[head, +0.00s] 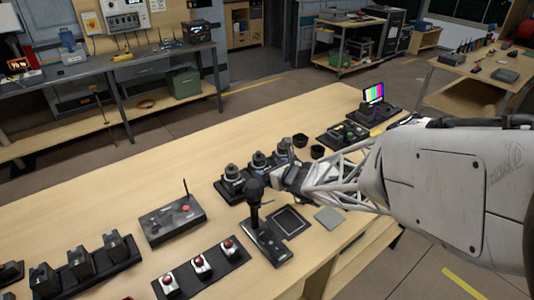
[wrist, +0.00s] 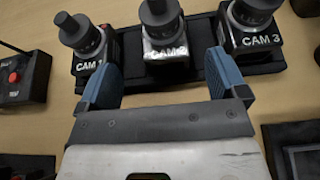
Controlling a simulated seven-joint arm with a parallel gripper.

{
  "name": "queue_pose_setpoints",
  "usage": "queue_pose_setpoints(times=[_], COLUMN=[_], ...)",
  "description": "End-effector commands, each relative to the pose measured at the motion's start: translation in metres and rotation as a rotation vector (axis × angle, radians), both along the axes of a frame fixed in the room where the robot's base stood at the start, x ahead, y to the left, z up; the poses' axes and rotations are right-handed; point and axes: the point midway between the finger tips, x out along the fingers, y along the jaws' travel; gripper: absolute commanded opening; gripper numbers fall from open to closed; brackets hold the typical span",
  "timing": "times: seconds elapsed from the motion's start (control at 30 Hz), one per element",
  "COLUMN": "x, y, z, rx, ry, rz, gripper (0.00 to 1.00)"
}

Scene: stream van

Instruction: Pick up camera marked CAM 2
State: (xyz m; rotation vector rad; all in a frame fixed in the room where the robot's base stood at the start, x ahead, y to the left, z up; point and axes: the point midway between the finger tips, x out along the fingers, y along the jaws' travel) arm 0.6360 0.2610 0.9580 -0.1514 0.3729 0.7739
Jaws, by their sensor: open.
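Three small black-and-grey cameras stand upright in a row on a black tray (wrist: 128,75). In the head view my gripper (head: 288,178) is just beside the row.
A black upright stick on a base (head: 268,244) stands close in front of the gripper. Nearby are a control box with an antenna (head: 172,219), a red-button panel (head: 202,266), two dark cups (head: 309,147) and a colour-bar monitor (head: 374,93). The table's back left is clear.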

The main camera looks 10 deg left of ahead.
Motion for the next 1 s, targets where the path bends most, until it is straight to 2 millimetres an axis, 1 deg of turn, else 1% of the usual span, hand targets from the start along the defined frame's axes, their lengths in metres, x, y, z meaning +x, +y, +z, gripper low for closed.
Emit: queue_pose_setpoints(times=[0.23, 0.57, 1.0], x=[0.002, 0.016, 0.019], y=[0.002, 0.016, 0.018], z=[-0.001, -0.009, -0.011], rx=[-0.001, -0.002, -0.002], ry=[-0.001, -0.001, -0.001], rz=[0.002, 0.002, 0.002], gripper=[0.92, 0.92, 0.92])
